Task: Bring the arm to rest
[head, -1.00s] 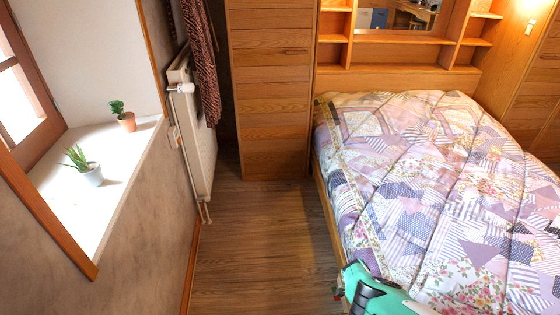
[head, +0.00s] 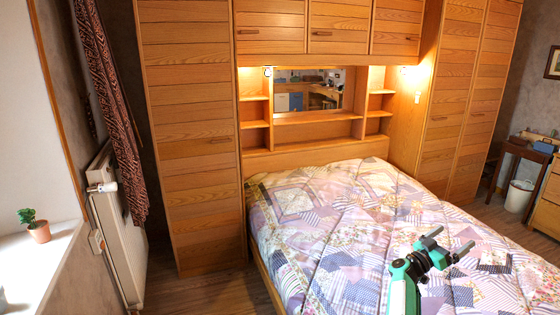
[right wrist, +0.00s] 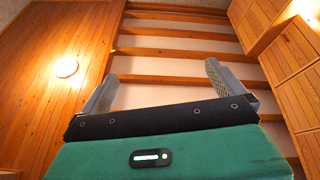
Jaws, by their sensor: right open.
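My right gripper (head: 452,241) is raised over the patchwork bed in the head view, with its two grey fingers apart and nothing between them. Its green arm comes up from the bottom edge. In the right wrist view the same gripper (right wrist: 162,82) points up toward a beamed ceiling, with the fingers spread and empty. My left gripper is in neither view.
The bed (head: 330,205) fills the middle and right. Wooden cabinets (head: 190,140) and a shelved headboard (head: 315,130) stand behind it. A radiator (head: 120,230) and a potted plant (head: 38,230) are at the left. A white bin (head: 518,196) stands at far right.

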